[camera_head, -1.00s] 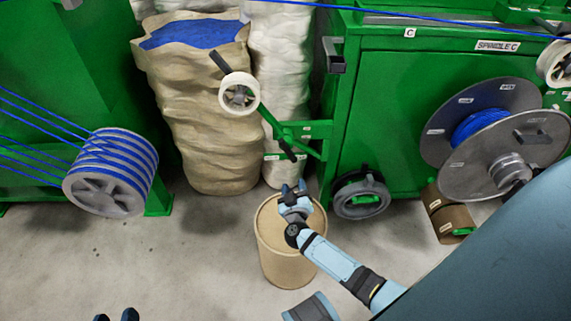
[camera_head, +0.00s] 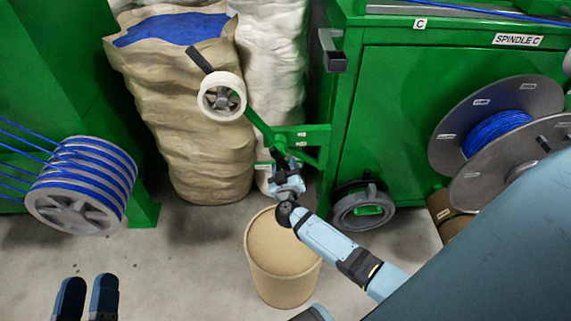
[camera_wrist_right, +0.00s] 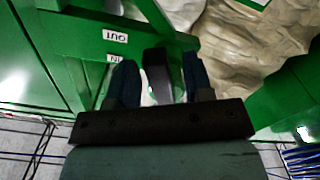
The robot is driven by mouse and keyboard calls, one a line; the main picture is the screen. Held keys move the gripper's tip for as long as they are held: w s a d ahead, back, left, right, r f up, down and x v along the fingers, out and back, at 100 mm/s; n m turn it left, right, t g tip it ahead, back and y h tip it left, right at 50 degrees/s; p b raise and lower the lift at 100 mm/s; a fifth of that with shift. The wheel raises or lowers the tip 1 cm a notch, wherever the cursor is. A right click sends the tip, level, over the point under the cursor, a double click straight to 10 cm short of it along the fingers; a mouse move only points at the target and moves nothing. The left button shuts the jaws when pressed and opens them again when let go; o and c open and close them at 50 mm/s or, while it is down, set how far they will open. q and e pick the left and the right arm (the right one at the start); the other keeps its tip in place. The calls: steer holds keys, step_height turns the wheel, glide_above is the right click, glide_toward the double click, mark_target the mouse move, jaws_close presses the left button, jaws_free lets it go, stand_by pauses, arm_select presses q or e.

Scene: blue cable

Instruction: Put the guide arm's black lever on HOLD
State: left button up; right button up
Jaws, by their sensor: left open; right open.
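The green guide arm (camera_head: 262,127) slants up left from its bracket to a white pulley (camera_head: 222,97). Its black lever (camera_head: 279,156) hangs at the lower end, partly hidden by my right gripper (camera_head: 287,180). In the right wrist view, the lever (camera_wrist_right: 156,76) stands between the two dark fingers of my open right gripper (camera_wrist_right: 159,84), with gaps visible beside it. White labels (camera_wrist_right: 115,36) are on the green bracket to its left, one seemingly reading OUT. My left gripper (camera_head: 87,298) is open and empty at the lower left, over the floor.
A brown drum (camera_head: 282,260) stands under my right forearm. A paper sack with blue contents (camera_head: 180,120) and a white sack (camera_head: 272,70) stand behind the guide arm. The green SPINDLE C cabinet (camera_head: 400,120) is to the right, a blue cable spool (camera_head: 85,185) to the left.

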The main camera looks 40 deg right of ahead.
steer(key=shift+w+d, duration=0.15)
steer(key=shift+w, duration=0.05)
steer(key=shift+c, duration=0.5)
jaws_close()
